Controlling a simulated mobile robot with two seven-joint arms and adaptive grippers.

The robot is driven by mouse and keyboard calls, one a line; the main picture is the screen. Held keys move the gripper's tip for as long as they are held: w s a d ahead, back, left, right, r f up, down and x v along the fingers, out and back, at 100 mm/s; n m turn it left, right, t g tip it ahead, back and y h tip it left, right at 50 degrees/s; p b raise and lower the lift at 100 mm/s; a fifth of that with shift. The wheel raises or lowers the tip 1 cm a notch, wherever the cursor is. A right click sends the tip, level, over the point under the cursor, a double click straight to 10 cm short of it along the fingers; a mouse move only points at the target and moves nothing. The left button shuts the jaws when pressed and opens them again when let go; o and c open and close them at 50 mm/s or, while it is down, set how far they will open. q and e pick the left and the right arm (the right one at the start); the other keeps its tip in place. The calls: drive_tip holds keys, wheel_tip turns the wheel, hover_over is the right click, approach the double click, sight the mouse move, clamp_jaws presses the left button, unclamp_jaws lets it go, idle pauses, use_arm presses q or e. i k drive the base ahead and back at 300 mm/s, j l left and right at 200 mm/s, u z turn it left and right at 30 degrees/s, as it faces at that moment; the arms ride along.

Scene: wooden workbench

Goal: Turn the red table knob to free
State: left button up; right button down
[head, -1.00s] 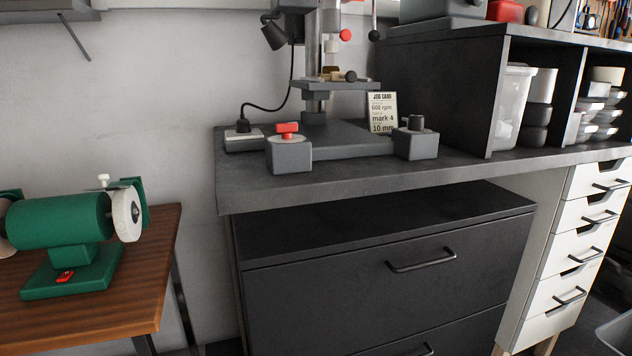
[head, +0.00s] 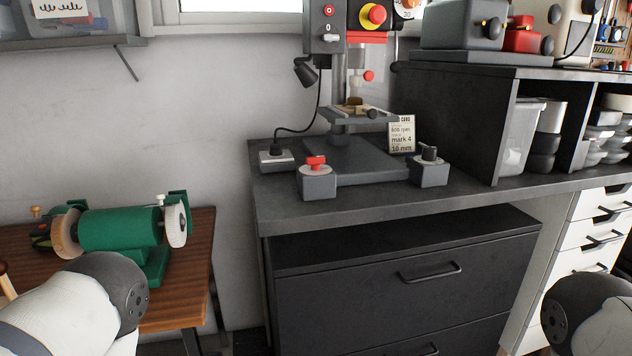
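The red table knob (head: 316,162) sits on top of a grey block (head: 318,184) with a pale round dial plate, at the front left of the drill press base on the dark workbench. Its setting marks are too small to read. A black knob (head: 429,153) sits on a similar grey block at the front right of the base. Parts of my two arms show at the lower left and lower right corners, well apart from the knob. Neither of my grippers is in view.
The drill press (head: 352,95) stands behind the knobs, with a job card (head: 401,134) beside it. A power socket with a plugged cable (head: 276,157) is left of the red knob. A green bench grinder (head: 118,229) stands on a wooden table at left. Shelves flank the right.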

sight(315, 161)
drive_tip(key=j+z, duration=0.4)
drive_tip(key=j, duration=0.9)
drive_tip(key=i+j+z, duration=0.2)
drive_tip(key=l, duration=0.15)
drive_tip(key=i, duration=0.05)
